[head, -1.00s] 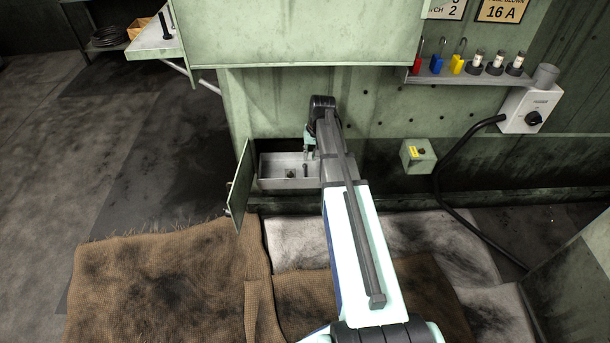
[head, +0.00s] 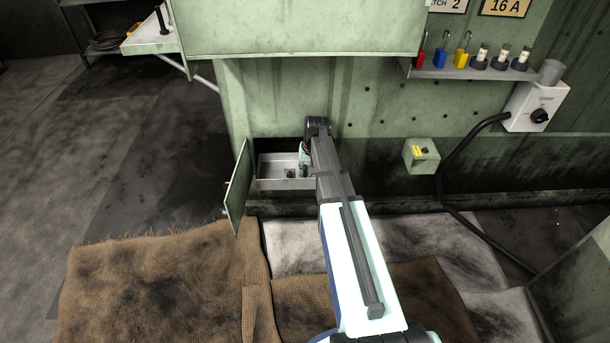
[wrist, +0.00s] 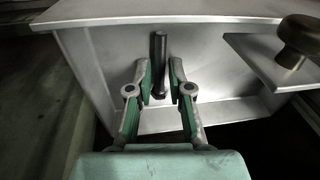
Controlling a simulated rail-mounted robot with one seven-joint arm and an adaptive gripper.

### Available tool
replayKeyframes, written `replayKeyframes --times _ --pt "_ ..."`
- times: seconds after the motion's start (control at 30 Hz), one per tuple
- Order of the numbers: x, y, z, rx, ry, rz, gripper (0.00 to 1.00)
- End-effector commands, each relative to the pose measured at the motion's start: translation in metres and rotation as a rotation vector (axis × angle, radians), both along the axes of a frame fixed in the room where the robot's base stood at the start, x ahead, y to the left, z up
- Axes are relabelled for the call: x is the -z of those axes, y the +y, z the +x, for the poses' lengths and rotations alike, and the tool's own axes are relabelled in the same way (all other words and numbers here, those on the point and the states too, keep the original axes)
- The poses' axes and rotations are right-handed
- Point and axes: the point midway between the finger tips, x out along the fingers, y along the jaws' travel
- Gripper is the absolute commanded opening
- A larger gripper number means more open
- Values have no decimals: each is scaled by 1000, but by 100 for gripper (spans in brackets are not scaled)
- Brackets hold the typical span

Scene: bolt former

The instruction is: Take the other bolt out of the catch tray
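The grey metal catch tray (head: 284,184) sits in the opening at the base of the green machine. My gripper (head: 304,168) is down at the tray's right part, partly hidden by my arm. In the wrist view, a dark, slim bolt (wrist: 158,62) shows against the tray's light metal. My gripper (wrist: 160,82) is open, with one green-padded finger on each side of the bolt. Gaps show between the bolt and both fingers, so they do not grip it. Whether the bolt stands or leans, and how deep it sits between the fingers, I cannot tell.
A plate with a dark round knob (wrist: 301,36) is close right of the fingers in the wrist view. The open green door (head: 238,188) stands left of the tray. A shelf (head: 160,40) at upper left holds a dark upright bolt (head: 162,20).

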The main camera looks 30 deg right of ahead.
Motion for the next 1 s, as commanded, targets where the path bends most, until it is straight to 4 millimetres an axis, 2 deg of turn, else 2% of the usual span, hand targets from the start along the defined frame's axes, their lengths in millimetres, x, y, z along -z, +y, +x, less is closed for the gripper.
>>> replayKeyframes --times 0.13,0.2,0.73,0.87,1.0 --pt "-1 0 0 0 0 0 19" --pt "-1 0 0 0 0 0 0" --pt "-5 -1 -1 1 0 0 0" --pt "-12 -3 -3 1 0 0 0" --pt "-30 -3 -3 0 0 0 0"
